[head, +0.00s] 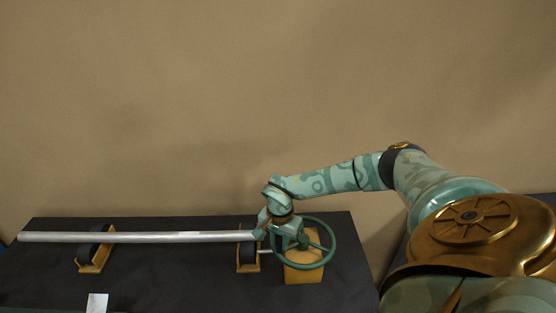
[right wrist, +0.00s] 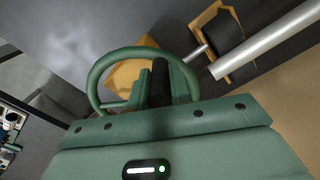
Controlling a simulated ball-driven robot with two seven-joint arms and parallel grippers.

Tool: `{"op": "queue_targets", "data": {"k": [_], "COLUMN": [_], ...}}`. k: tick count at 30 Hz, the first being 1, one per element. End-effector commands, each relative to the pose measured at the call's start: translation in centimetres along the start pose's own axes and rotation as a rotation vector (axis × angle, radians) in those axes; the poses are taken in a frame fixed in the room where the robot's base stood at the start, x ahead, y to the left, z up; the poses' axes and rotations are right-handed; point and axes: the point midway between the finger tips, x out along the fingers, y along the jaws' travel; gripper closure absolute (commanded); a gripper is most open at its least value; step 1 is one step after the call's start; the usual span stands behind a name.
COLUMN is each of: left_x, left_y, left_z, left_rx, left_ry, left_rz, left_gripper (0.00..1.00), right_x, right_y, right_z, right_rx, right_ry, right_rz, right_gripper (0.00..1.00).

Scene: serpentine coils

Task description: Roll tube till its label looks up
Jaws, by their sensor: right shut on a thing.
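A long silver tube (head: 120,237) lies level across two roller stands. A small pale patch (head: 190,234), which may be its label, shows on its upper side; I cannot read it. A green handwheel (head: 334,247) stands upright at the tube's right end, and its rim also shows in the right wrist view (right wrist: 128,52). My right gripper (head: 291,238) is at the wheel, shut on it; the dark fingers (right wrist: 160,84) show inside the rim. The exact grip on rim or spoke is partly hidden. My left gripper is in neither view.
The yellow stands with dark rollers (head: 96,258) (head: 246,262) sit on a black table (head: 180,280). A yellow block (head: 302,273) is under the wheel, with a shaft (right wrist: 195,53) beside it. A white card (head: 97,302) lies at the front left. The table's front middle is clear.

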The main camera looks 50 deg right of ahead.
Motion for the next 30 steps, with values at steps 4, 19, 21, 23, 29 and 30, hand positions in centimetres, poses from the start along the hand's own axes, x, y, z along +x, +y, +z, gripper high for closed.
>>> {"op": "queue_targets", "data": {"k": [4,19,21,23,29,30], "left_x": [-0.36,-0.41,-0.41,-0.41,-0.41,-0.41], "left_y": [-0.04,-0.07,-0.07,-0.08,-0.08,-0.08], "left_z": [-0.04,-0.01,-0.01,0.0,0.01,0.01], "left_rx": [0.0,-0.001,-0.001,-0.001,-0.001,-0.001], "left_ry": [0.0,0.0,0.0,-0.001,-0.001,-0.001], "left_rz": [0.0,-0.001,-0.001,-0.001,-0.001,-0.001], "left_gripper": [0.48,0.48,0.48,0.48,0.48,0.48], "right_x": [-0.08,0.01,0.01,0.01,0.0,-0.08], "right_y": [0.27,0.4,0.4,0.4,0.39,0.38], "right_z": [0.17,0.21,0.2,0.2,0.19,0.19], "right_rx": [-0.033,-0.047,-0.047,-0.047,-0.047,-0.047], "right_ry": [-0.001,0.0,0.0,0.0,0.0,0.0], "right_rz": [0.001,0.001,0.001,0.001,0.001,0.0], "right_gripper": [1.0,1.0,0.6,0.58,0.58,0.58]}}
